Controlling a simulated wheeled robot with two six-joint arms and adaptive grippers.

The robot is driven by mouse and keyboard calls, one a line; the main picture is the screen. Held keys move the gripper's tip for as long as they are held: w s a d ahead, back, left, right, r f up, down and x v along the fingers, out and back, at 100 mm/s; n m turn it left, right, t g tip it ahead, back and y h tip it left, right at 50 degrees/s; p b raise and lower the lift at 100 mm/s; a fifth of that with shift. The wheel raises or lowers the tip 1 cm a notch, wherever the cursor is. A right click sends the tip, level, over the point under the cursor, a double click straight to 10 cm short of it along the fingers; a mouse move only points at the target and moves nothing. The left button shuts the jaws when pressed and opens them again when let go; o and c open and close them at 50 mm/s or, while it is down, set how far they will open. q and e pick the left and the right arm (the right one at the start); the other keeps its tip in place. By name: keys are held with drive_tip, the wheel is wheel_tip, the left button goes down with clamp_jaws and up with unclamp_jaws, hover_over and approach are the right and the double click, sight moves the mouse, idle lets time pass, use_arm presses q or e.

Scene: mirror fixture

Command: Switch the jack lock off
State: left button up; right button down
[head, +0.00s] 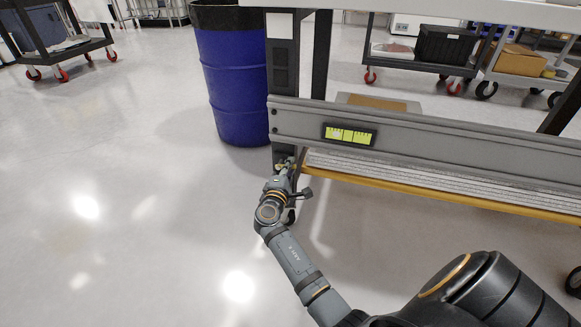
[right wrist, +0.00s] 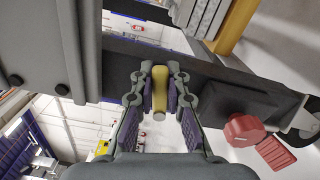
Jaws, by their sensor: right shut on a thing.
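A yellow handle (right wrist: 159,98) with a rounded end stands out from a dark beam of the fixture in the right wrist view. I take it to be the jack lock lever, but there is no label to confirm it. My right gripper (right wrist: 159,80) has its two fingers on either side of the handle and is shut on it. In the head view my right gripper (head: 285,166) is at the lower left leg of the grey fixture (head: 460,142), and the handle is mostly hidden there. My left gripper is out of view.
A red knob (right wrist: 243,130) is beside the right finger, near a caster wheel. A yellow-edged rail (head: 440,202) runs low along the fixture. A blue drum (head: 232,88) stands behind its left end.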

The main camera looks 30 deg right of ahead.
drive_tip(key=f+m+b, duration=0.1)
drive_tip(key=m+b, duration=0.1)
drive_tip(key=b, duration=0.1)
drive_tip(key=shift+f, duration=0.2)
drive_tip(key=shift+s+r+m, duration=0.1)
drive_tip(key=shift+m, duration=0.3)
drive_tip(key=shift+r, duration=0.1)
drive_tip(key=c, duration=1.3)
unclamp_jaws()
